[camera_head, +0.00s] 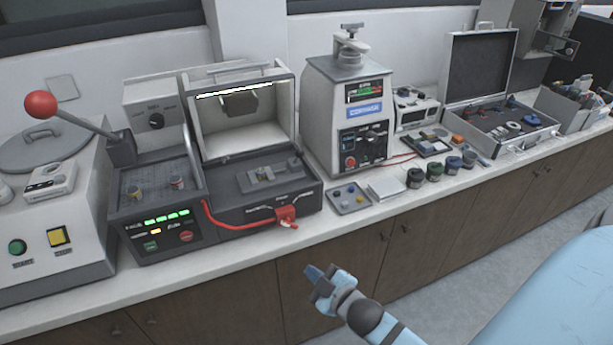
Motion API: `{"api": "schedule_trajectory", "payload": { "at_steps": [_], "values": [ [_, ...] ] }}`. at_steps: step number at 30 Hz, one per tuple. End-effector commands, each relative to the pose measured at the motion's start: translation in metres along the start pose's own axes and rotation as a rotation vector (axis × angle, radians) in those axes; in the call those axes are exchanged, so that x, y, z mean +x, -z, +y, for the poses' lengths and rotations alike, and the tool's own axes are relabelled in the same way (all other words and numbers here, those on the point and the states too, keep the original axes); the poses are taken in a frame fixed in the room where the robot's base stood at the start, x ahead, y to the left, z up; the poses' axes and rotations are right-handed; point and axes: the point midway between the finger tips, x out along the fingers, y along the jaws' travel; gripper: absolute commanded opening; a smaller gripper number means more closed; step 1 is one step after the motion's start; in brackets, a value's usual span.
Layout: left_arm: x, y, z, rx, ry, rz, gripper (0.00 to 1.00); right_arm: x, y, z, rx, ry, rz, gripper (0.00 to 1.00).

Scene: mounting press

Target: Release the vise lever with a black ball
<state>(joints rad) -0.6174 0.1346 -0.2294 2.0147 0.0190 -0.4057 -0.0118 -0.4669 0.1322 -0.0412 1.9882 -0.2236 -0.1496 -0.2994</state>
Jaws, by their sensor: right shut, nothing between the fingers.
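My right gripper (315,275) is shut and empty. It is in front of the counter's front edge, over the cabinet doors, below and to the right of the cutting machine. A small grey vise (268,178) sits on the bed of the open-hooded machine (250,225). I cannot make out a lever with a black ball on it at this size. A long lever with a red ball (41,104) stands tilted at the left of this machine. My left gripper is not in view.
A red handle (287,214) juts from the machine's front. A press (345,120) stands to the right, with a grey tray (348,200) and several small jars before it. An open case (500,125) is farther right. The space before the cabinets is clear around my gripper.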

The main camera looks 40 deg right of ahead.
Motion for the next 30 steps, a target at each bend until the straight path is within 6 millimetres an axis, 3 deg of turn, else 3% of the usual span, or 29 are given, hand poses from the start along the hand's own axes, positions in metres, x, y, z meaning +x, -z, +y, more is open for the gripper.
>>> {"api": "schedule_trajectory", "payload": {
  "at_steps": [1, 3, 6, 12, 18, 30],
  "values": [
    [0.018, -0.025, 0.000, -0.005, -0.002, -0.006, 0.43, 0.020, -0.015, 0.017, -0.118, -0.082, 0.050, 0.00],
    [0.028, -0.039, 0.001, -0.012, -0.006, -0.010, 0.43, 0.036, -0.017, 0.050, -0.296, -0.192, 0.108, 0.00],
    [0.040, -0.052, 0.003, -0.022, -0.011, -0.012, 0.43, 0.050, -0.017, 0.091, -0.532, -0.335, 0.161, 0.00],
    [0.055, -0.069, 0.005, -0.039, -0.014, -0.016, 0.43, 0.059, -0.013, 0.144, -0.870, -0.534, 0.196, 0.00],
    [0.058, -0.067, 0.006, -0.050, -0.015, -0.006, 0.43, 0.059, -0.010, 0.162, -0.998, -0.604, 0.197, 0.00],
    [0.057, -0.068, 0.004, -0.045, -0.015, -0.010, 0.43, 0.061, -0.007, 0.165, -1.003, -0.606, 0.197, 0.00]
  ]
}}
